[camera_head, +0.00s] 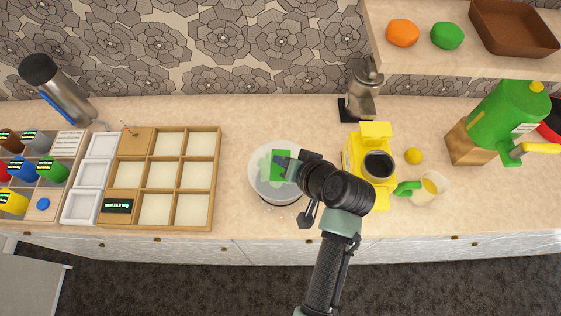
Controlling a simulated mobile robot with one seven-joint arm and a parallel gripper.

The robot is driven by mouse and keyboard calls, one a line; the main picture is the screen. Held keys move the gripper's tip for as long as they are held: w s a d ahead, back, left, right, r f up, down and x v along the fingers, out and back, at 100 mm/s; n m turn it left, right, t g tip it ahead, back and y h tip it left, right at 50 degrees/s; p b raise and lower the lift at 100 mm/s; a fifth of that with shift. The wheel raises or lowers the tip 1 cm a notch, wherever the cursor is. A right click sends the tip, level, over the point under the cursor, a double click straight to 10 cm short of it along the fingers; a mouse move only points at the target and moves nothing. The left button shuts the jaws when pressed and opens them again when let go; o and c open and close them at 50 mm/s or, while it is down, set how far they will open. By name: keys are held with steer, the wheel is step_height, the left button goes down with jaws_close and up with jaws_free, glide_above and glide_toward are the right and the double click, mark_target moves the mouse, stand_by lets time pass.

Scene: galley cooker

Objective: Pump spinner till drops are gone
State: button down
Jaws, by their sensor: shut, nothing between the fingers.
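The salad spinner (256,181) is a round, clear-grey bowl standing on the counter left of the yellow machine. Green shows inside it, and a bright green block (280,158) shows at its top. My gripper (284,164) is over the spinner's top, at the green block, with its fingers shut and nothing between them. I cannot tell whether the fingertips touch the block. My wrist hides the spinner's right side. A few small pale specks, perhaps drops, lie on the counter by the spinner's front edge.
A wooden compartment tray (216,170) lies to the left, with white square trays (80,207) beside it. A yellow machine (373,134) with a dark cup, a yellow ball (413,156) and a jug (430,188) stand to the right. The counter behind the spinner is clear.

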steer(key=shift+f+b, duration=0.55)
steer(key=shift+f, duration=0.45)
stand_by(0.7)
steer(key=shift+s+f, duration=0.25)
steer(key=shift+f, duration=0.15)
stand_by(0.3)
steer(key=shift+r, duration=0.15)
steer(key=shift+w+r+p, duration=0.1)
steer(key=shift+r+p, duration=0.95)
steer(key=shift+r, duration=0.1)
steer(key=shift+w, duration=0.1)
steer(key=shift+r, duration=0.15)
step_height(320, 180, up, 5)
steer(key=p, duration=0.4)
steer(key=shift+p, duration=0.4)
